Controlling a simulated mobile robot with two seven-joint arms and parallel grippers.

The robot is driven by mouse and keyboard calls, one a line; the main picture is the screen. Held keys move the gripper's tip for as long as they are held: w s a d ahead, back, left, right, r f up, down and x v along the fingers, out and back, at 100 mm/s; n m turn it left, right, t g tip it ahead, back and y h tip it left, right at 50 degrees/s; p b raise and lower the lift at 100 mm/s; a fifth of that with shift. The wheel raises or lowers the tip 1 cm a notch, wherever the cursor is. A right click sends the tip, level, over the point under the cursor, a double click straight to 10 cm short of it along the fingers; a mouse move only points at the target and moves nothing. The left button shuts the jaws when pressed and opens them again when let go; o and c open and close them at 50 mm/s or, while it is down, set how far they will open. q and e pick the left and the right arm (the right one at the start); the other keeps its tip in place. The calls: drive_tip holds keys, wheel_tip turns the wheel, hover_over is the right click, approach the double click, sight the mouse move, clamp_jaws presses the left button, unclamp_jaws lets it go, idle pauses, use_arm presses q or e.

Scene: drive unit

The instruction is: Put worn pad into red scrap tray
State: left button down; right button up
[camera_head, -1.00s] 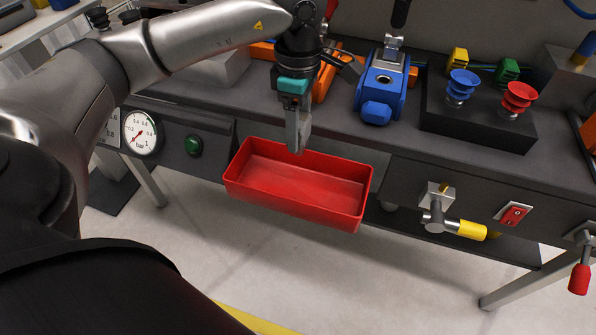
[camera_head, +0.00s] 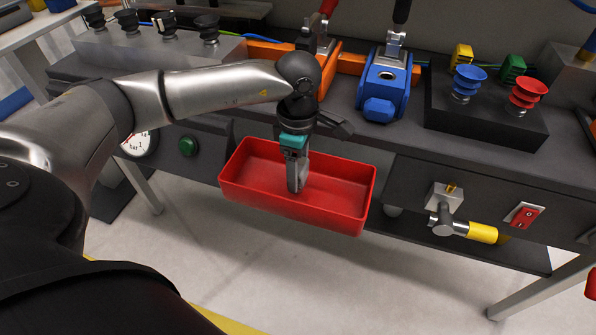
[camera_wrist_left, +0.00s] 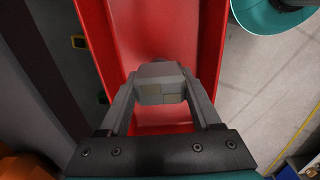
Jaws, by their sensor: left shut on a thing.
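The red scrap tray (camera_head: 345,205) hangs at the front of the bench, below its top. It also fills the middle of the left wrist view (camera_wrist_left: 212,40). My left gripper (camera_head: 295,187) points down over the tray's inside, left of its middle, with its fingertips below the rear rim's level in the picture. In the wrist view, the left gripper's grey fingers (camera_wrist_left: 162,85) close together on a small piece. I take it to be the worn pad; only a dark rounded edge (camera_wrist_left: 160,62) shows beyond the fingertips. My right gripper is not in view.
Behind the tray stand a blue clamp unit (camera_head: 383,85) and an orange one (camera_head: 325,68). A dark block (camera_head: 480,120) holds a blue cup (camera_head: 467,82) and a red cup (camera_head: 525,92). Black cups stand on a grey rack (camera_head: 150,48). A yellow-handled valve (camera_head: 470,230) juts out right.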

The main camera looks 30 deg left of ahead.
use_arm(q)
drive_tip(key=shift+f, duration=0.1)
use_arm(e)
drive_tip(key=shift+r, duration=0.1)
use_arm(q)
drive_tip(key=shift+f, duration=0.1)
drive_tip(key=shift+c, duration=0.4)
unclamp_jaws()
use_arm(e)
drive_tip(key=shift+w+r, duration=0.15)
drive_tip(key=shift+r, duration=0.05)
use_arm(q)
wheel_tip(320, 180, up, 11)
drive_tip(key=p, duration=0.4)
drive_tip(key=shift+r, duration=0.7)
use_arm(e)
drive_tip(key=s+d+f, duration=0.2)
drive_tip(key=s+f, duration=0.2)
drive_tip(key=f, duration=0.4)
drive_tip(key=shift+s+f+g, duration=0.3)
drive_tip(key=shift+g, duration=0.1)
